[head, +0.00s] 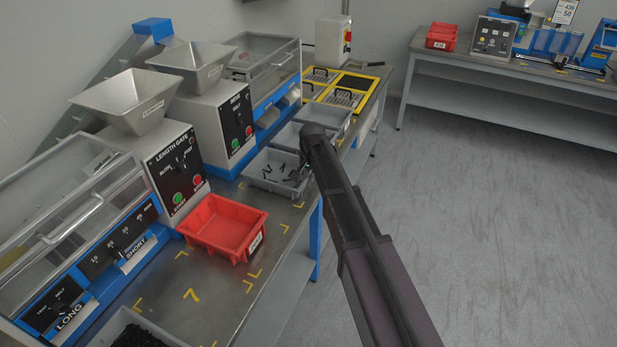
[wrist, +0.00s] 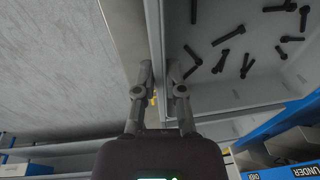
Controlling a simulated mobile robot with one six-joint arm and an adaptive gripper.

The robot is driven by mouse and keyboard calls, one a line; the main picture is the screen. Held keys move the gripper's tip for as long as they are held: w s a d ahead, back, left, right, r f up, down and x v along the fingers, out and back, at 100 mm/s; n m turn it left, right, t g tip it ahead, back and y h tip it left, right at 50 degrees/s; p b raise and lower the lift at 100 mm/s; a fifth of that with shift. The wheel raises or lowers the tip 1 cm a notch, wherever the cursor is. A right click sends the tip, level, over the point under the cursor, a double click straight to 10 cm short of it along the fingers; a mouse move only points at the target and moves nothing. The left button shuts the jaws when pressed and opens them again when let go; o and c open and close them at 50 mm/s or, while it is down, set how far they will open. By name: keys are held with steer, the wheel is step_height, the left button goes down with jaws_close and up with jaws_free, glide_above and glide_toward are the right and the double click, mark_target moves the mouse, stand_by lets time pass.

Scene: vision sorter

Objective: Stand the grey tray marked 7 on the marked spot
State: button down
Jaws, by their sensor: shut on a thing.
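A grey tray (head: 267,185) with several dark bolt-like pieces in it is at the bench's front edge, right of the red bin. I cannot read its number. In the wrist view the tray (wrist: 252,103) fills the upper right. My gripper (wrist: 160,72) is shut on its side wall, one finger on each side. In the head view my arm hides most of the gripper and the tray's right end. I cannot tell whether the tray touches the bench. The marked spot, a yellow 7 (head: 191,295) with yellow corner marks, is bare at the lower left.
A red bin (head: 222,228) stands on the bench between the 7 spot and the tray. Another grey tray (head: 128,318) with small black parts is at the bottom edge. More grey trays (head: 292,135) stand behind. Hopper machines line the back. The floor to the right is clear.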

steer(key=shift+f, duration=0.2)
steer(key=c, duration=0.7)
jaws_free()
steer(key=shift+r, duration=0.1)
steer(key=shift+r, duration=0.15)
steer(key=r+p, duration=0.4)
steer(key=s+r+p, duration=0.1)
steer(key=r+p, duration=0.3)
steer(key=s+r+p, duration=0.1)
steer(key=r+p, duration=0.2)
steer(key=shift+d+r+p, duration=0.4)
steer(key=s+d+n, duration=0.1)
steer(key=s+d, duration=0.6)
steer(key=s, duration=0.1)
steer(key=s+d+n+g, duration=0.1)
steer(key=s+d, duration=0.6)
steer(key=s, duration=0.1)
steer(key=s+d+n, duration=0.2)
steer(key=s+d, duration=0.6)
steer(key=shift+f+g+h, duration=0.15)
steer(key=shift+g+h, duration=0.25)
